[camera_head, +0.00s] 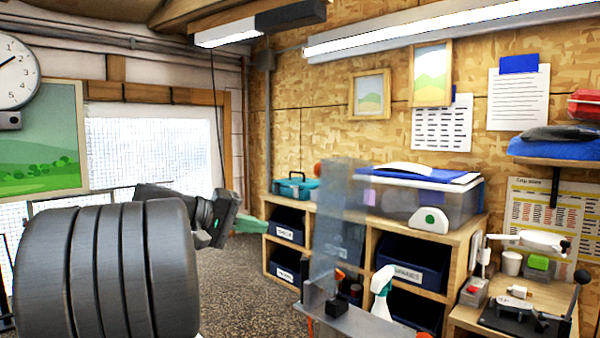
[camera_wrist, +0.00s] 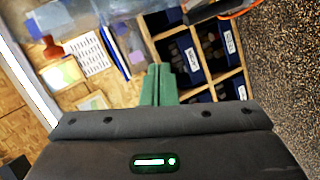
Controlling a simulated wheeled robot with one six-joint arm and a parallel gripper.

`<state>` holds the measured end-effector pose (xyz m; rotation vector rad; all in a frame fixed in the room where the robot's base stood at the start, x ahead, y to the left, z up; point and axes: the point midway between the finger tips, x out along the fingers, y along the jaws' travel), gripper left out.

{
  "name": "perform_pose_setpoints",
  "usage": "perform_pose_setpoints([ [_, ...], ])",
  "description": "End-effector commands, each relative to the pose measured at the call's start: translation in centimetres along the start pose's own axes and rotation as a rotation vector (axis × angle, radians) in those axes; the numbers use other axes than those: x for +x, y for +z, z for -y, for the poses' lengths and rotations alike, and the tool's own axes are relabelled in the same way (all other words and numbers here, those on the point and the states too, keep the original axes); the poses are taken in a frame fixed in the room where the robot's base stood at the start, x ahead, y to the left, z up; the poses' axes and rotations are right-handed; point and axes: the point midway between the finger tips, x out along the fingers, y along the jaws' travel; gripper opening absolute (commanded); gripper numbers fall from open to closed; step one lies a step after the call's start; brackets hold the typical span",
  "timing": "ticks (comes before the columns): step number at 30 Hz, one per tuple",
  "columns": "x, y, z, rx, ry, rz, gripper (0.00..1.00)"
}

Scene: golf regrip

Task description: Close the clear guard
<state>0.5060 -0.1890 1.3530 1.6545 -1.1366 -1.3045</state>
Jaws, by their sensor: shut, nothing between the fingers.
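The clear guard (camera_head: 340,215) is a tall, see-through bluish panel standing upright on a grey metal surface (camera_head: 365,324), right of centre in the head view. Small dark and orange parts show at its foot. My gripper (camera_head: 262,226) is left of the guard, apart from it in the picture, with its green fingers pointing right. In the wrist view the green fingers (camera_wrist: 159,85) are together, with nothing between them. A see-through strip crosses the top left there; I cannot tell whether it is the guard.
Behind the guard stands a wooden shelf unit (camera_head: 456,265) with dark bins and a lidded clear box (camera_head: 412,202) on top. A spray bottle (camera_head: 382,292) stands right of the guard's foot. A workbench (camera_head: 545,298) with tools is at the right. Speckled floor (camera_head: 245,285) is open left of the guard.

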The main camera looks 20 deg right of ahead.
Motion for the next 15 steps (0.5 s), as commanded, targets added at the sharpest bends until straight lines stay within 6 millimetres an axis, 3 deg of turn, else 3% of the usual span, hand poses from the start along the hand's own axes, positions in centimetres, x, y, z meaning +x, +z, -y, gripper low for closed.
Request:
perform_pose_setpoints([
  [1, -1.3, -0.9, -3.2, -0.028, 0.064, -0.045, 0.00],
  [3, -2.7, -1.8, -6.2, -0.072, 0.146, -0.093, 0.00],
  [6, -4.2, -2.5, -9.2, -0.117, 0.234, -0.133, 0.00],
  [10, -5.1, -2.8, -10.9, -0.146, 0.290, -0.152, 0.00],
  [15, -4.0, -3.1, -11.6, -0.151, 0.298, -0.153, 0.00],
])
